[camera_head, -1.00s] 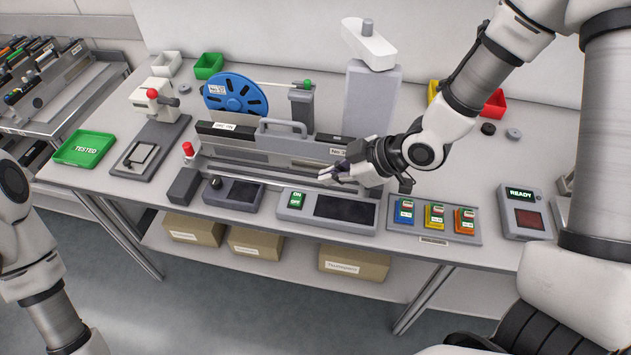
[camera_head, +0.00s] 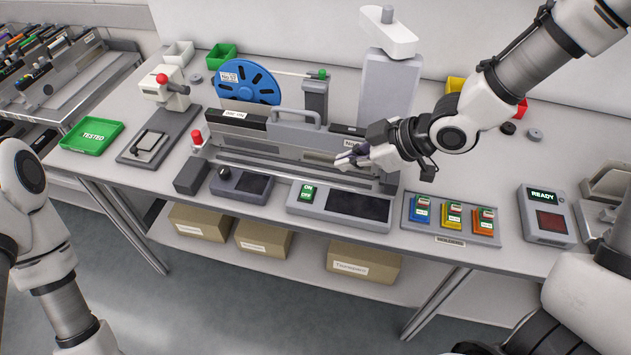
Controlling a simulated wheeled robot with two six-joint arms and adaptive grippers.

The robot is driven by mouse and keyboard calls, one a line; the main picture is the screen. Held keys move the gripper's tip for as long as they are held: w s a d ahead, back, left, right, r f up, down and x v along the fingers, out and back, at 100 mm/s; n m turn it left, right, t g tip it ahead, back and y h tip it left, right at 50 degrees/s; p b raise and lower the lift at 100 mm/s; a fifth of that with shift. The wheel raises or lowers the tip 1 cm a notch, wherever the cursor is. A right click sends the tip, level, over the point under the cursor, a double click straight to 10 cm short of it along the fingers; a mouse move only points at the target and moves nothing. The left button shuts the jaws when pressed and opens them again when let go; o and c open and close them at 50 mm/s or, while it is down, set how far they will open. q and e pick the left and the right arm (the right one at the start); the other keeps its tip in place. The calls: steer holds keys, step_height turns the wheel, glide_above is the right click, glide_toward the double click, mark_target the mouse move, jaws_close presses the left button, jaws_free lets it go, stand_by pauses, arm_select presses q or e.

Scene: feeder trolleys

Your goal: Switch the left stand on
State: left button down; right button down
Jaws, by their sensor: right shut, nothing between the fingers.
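A low grey stand (camera_head: 338,221) with a dark screen (camera_head: 358,205) sits at the bench's front middle. Its green ON/OFF switch (camera_head: 307,193) is at its left end; I cannot tell which way it is set. A smaller grey unit (camera_head: 243,188) with a black knob (camera_head: 223,172) and a dark screen stands left of it. My right gripper (camera_head: 347,161) is shut and empty, in front of the long grey feeder (camera_head: 298,135), behind and above the ON/OFF stand and apart from the switch. My left arm shows at the left edge; its gripper is out of view.
A READY box (camera_head: 546,214) and a tray of blue, yellow and orange pieces (camera_head: 408,238) stand at right. A red-knobbed post (camera_head: 197,145), a green TESTED tray (camera_head: 68,142) and a blue reel (camera_head: 265,92) are at left and behind. Boxes (camera_head: 262,240) sit below.

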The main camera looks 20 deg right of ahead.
glide_above(303, 186)
steer(key=s+d, duration=0.2)
steer(key=s, duration=0.1)
step_height(303, 186, down, 7)
steer(key=shift+w+a+r, duration=0.1)
steer(key=shift+w, duration=0.05)
steer(key=f, duration=0.1)
steer(key=f+p, duration=0.1)
steer(key=f, duration=0.1)
steer(key=shift+w+f, duration=0.3)
steer(key=shift+w, duration=0.05)
steer(key=shift+w+d+f, duration=0.1)
steer(key=shift+d+f, duration=0.1)
steer(key=shift+f, duration=0.1)
steer(key=shift+a, duration=0.1)
